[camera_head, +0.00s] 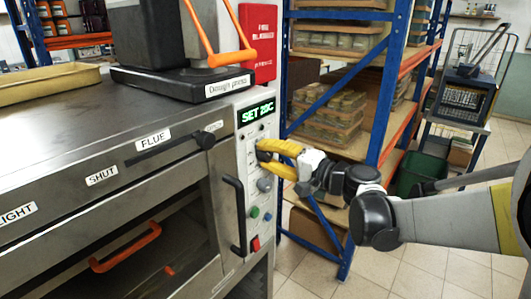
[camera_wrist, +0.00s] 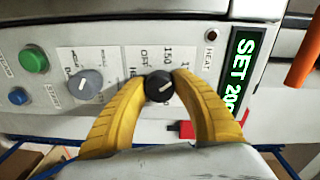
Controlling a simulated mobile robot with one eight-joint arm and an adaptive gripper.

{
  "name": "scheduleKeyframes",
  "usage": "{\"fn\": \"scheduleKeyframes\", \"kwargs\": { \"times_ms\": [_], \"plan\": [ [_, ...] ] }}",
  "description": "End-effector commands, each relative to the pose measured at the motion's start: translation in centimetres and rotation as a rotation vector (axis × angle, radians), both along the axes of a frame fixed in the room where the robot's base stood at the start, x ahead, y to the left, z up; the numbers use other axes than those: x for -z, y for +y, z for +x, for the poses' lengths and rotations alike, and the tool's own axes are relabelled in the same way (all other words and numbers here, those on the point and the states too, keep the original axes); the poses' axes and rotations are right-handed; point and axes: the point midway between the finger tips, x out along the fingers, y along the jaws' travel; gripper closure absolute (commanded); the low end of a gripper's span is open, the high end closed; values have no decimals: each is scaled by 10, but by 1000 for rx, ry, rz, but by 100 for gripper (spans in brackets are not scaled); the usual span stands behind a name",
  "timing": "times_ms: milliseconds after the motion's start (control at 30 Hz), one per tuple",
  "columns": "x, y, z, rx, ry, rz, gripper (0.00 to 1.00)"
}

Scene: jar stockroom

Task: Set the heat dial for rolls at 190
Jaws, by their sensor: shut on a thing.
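The oven's control panel (camera_head: 243,150) faces my arm. My gripper (camera_head: 263,154) is at its upper part, with yellow fingers closed around a small knob. In the wrist view my gripper (camera_wrist: 160,86) is shut on the black heat dial (camera_wrist: 159,88), one finger on each side. The dial has a white pointer line; labels OFF and 150 show beside it, and other scale marks are partly hidden by the fingers. The display also shows in the wrist view (camera_wrist: 242,67), sideways and cut off.
A grey knob (camera_head: 265,185), green button (camera_head: 255,212) and red switch (camera_head: 255,244) sit below the dial. A black door handle (camera_head: 235,215) stands out at left. A dough press (camera_head: 180,82) is on top. Blue shelving (camera_head: 388,80) stands behind my arm.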

Motion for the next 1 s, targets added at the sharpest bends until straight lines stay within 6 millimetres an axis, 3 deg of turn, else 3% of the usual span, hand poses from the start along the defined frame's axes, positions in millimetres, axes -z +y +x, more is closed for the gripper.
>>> {"fn": "scheduleKeyframes", "kwargs": {
  "times_ms": [1000],
  "plan": [
    [1, 0, 0, 1, 722, 564, 99]
  ]
}}
